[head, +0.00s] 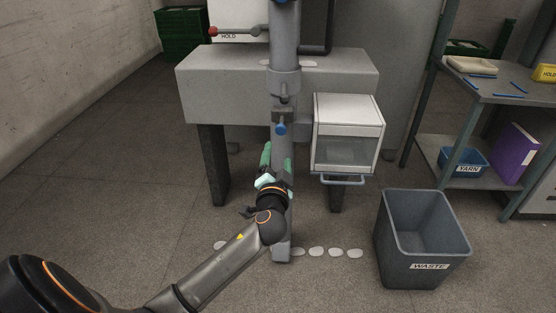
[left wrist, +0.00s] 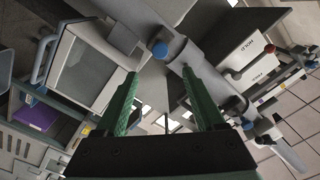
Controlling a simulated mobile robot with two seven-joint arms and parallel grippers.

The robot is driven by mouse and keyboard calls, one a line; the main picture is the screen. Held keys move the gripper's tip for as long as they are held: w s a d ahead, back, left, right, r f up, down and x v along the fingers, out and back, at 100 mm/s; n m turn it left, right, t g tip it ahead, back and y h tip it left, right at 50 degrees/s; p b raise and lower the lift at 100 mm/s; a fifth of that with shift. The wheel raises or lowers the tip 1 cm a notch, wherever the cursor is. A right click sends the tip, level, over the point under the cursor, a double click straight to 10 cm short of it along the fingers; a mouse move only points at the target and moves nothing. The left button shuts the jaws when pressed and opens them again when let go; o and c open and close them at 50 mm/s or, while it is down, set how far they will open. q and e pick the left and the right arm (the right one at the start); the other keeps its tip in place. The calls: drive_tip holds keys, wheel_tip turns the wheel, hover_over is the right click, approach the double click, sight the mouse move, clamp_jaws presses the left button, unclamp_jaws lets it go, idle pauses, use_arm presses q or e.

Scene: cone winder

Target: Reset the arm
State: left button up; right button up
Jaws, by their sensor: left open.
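The cone winder's grey upright column (head: 284,85) stands in the middle of the head view, with a blue knob (head: 281,128) low on its front. The blue knob also shows in the left wrist view (left wrist: 158,49), beyond my fingertips. A lever with a red ball end (head: 213,31) sticks out left at the top, above a HOLD label (head: 228,37). Which part is the arm I cannot tell for sure. My left gripper (head: 277,160) is open, its green fingers pointing up in front of the column below the blue knob. It looks empty in the left wrist view (left wrist: 158,75). My right gripper is not in view.
A white box with a clear window (head: 348,135) and blue handle hangs right of the column. A grey waste bin (head: 423,235) stands at front right. A shelf unit (head: 510,92) holds a blue yarn bin (head: 462,162). The floor at left is mostly clear.

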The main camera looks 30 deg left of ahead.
use_arm(q)
drive_tip(key=shift+s, duration=0.1)
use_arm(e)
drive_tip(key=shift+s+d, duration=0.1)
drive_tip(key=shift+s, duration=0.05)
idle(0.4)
